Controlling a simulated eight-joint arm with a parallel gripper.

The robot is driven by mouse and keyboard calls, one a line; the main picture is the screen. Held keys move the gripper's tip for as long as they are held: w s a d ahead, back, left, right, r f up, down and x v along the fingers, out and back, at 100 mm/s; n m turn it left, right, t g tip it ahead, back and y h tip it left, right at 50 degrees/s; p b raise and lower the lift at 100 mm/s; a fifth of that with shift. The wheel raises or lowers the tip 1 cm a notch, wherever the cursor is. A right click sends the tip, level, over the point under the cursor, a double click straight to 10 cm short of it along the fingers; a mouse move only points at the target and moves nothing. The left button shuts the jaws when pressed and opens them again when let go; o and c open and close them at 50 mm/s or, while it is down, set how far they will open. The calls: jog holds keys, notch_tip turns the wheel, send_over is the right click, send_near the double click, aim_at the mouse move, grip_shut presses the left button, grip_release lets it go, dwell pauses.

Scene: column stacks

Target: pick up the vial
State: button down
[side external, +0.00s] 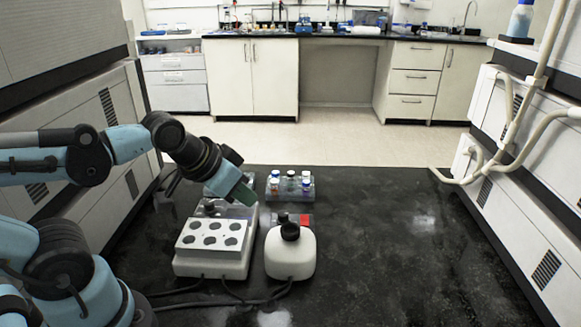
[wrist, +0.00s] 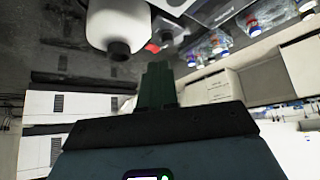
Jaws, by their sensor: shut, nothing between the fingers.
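Several small capped vials (side external: 290,181) stand upright in a clear rack (side external: 308,193) on the black bench. Their caps look blue, white and red. I cannot tell which vial the task means. My gripper (side external: 243,195) has green fingers, tilts downward and is above the bench, to the left of the rack. In the wrist view its fingers (wrist: 157,70) are together with nothing between them, apart from the vials. My gripper hides part of the bench behind it.
A white block with dark round wells (side external: 213,238) stands below my gripper. A white bottle with a black cap (side external: 290,256) is to its right. A small red-marked item (side external: 304,220) lies behind the bottle. Cables run along the front. The bench's right side is clear.

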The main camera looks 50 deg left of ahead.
jog(key=c, duration=1.8)
grip_release()
jog(key=o, duration=0.9)
